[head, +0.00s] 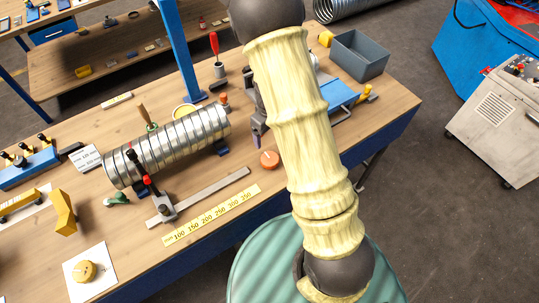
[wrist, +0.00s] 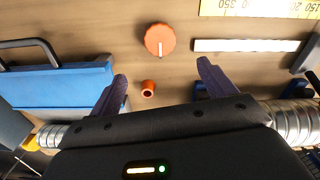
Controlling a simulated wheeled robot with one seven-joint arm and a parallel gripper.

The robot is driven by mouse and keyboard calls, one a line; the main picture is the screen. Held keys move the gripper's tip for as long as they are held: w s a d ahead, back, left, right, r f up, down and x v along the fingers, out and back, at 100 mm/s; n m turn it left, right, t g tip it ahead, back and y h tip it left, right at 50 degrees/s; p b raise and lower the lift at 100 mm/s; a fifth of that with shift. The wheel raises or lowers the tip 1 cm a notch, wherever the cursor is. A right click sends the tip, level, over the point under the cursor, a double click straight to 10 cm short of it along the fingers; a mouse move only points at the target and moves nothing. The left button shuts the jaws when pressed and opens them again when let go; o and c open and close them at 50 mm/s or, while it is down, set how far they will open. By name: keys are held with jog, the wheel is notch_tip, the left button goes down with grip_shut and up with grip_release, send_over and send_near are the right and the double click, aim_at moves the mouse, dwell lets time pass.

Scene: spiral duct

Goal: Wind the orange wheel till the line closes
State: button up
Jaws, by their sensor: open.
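The orange wheel (head: 269,159) lies flat on the wooden bench, right of the spiral duct (head: 168,147). In the wrist view the orange wheel (wrist: 160,36) has a scalloped rim and a short white line running from its middle to its lower edge. My gripper (wrist: 161,69) is open and empty, its two dark fingers apart. In that picture the wheel lies beyond the fingertips, roughly centred between them. In the head view my arm hides most of the gripper; a dark part shows just above the wheel.
A small orange cylinder (wrist: 148,88) shows between my fingers. A pale metal bar (wrist: 246,45) and yellow scale (wrist: 258,8) lie right of the wheel. A blue block (wrist: 58,88) is at left. A grey bin (head: 358,56) stands on the bench's far right corner.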

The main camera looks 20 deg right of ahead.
aim_at(270, 158)
notch_tip(270, 158, down, 14)
jog(key=p, duration=0.3)
jog(key=shift+p, duration=0.3)
jog(key=c, duration=1)
jog(key=shift+o, duration=0.2)
